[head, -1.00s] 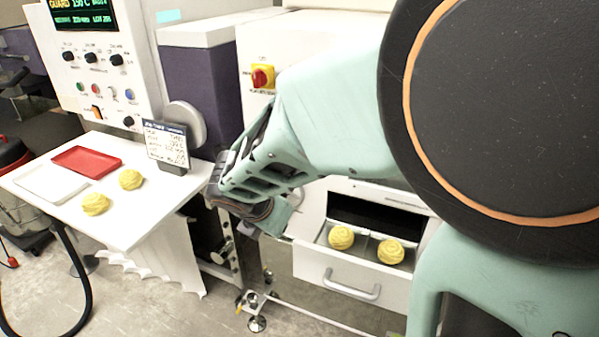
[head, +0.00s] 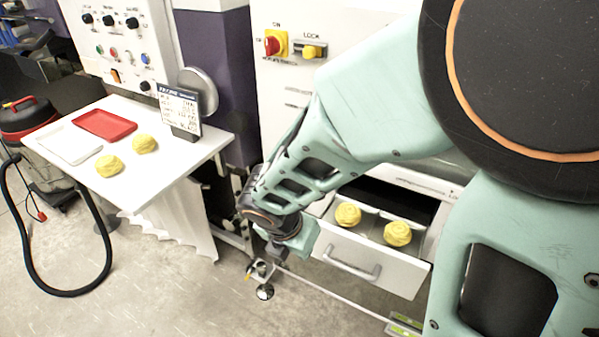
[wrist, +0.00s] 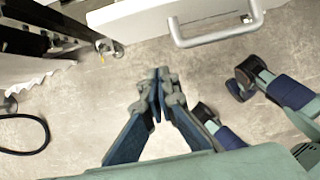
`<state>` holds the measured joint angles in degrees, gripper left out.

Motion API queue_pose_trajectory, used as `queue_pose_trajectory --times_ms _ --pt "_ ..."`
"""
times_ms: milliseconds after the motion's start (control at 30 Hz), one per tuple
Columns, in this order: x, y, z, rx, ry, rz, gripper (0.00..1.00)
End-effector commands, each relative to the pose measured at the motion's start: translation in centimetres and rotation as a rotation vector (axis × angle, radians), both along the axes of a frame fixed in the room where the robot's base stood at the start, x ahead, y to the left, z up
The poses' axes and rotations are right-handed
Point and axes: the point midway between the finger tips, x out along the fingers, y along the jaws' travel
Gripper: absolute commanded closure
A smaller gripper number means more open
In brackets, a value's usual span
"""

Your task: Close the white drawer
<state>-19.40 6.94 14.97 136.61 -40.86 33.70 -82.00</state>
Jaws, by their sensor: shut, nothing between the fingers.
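The white drawer (head: 372,262) is pulled out of the white cabinet at the lower right of the head view. Two yellow ball-like pieces, a left one (head: 348,214) and a right one (head: 397,233), lie in it. Its front with the grey bar handle (head: 351,264) faces the open floor. In the wrist view the handle (wrist: 215,30) is at the top, ahead and to the right of my gripper (wrist: 158,75). My gripper is shut, empty and apart from the handle. In the head view its fingers are hidden behind my arm, left of the drawer.
A white table (head: 190,157) at left holds a red tray (head: 105,124), a white tray (head: 68,146), two yellow pieces and a sign (head: 179,110). A black hose (head: 68,292) lies on the floor. Floor before the drawer is clear.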

Motion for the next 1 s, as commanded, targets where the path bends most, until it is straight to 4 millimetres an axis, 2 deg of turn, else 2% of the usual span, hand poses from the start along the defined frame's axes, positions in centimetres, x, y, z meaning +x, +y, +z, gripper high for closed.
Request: queue_pose_trajectory --times_ms 33,467,533,700,1000 --pt "0.2 -0.1 -1.3 0.000 0.000 -0.001 1.00" --pt "2.0 -1.1 -6.0 0.000 -0.001 -0.001 1.00" --pt "3.0 -1.7 -5.4 0.001 -0.001 -0.004 1.00" --pt "4.7 -2.7 -5.4 0.001 0.000 -0.002 1.00" --pt "5.4 -3.1 -5.4 0.000 0.000 0.001 1.00"
